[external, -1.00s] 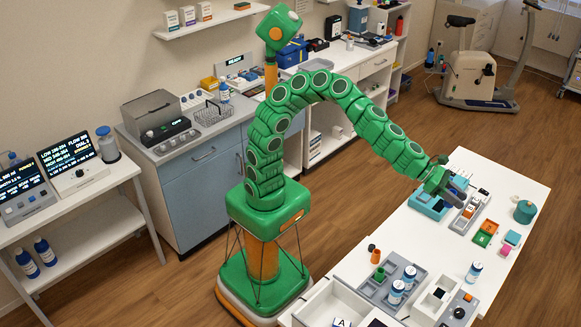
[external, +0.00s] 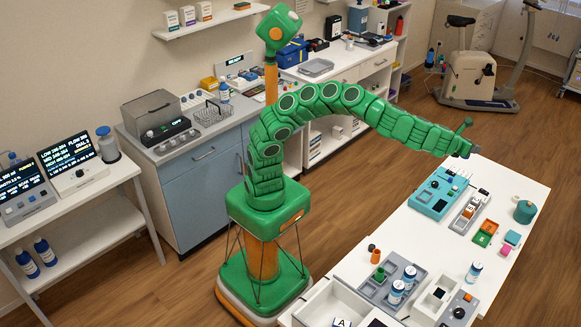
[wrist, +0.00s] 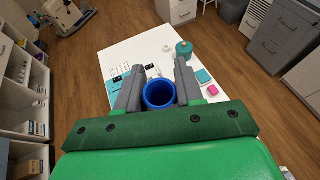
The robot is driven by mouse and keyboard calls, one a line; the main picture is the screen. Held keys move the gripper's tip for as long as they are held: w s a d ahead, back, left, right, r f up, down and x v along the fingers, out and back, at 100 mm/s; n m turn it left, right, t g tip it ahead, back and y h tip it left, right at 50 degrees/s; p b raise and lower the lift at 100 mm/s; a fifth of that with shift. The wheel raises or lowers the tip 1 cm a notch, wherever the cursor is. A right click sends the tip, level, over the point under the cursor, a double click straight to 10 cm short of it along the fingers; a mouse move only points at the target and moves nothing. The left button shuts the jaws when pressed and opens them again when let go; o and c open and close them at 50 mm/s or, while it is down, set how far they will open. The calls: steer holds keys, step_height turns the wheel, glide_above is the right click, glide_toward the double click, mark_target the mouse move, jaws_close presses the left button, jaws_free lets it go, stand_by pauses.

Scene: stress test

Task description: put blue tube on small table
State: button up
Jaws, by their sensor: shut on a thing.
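In the wrist view a round blue tube (wrist: 159,105) sits between the two grey fingers of my gripper (wrist: 158,90), its open end toward the camera. My gripper is shut on it. In the external view my gripper (external: 471,150) is raised above the far end of a long white table (external: 405,230); the tube cannot be made out there. A smaller white table (external: 75,195) with a lower shelf stands at the left. I cannot tell which table the task calls small.
The white table carries a teal device (external: 434,196), a grey tray of vials (external: 470,212), a teal pot (external: 524,211) and a grey bottle tray (external: 390,284). The smaller table holds two display devices (external: 75,170). Open wooden floor lies beyond the white table.

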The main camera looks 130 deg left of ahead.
step_height(320, 180, down, 31)
steer(key=s+a+n+g, duration=0.1)
steer(key=s+a+g, duration=0.1)
steer(key=shift+y, duration=0.3)
steer(key=shift+w+a+f, duration=1.15)
steer(key=shift+w+f, duration=0.5)
steer(key=shift+w, duration=0.45)
steer(key=shift+w+a+f, duration=1.15)
steer(key=shift+w+f, duration=0.5)
steer(key=shift+w, duration=0.4)
steer(key=shift+w+a+f, duration=1.15)
steer(key=shift+w+f, duration=0.5)
steer(key=shift+w, duration=0.45)
steer(key=shift+f, duration=1.55)
steer(key=shift+f, duration=0.1)
steer(key=o, duration=0.7)
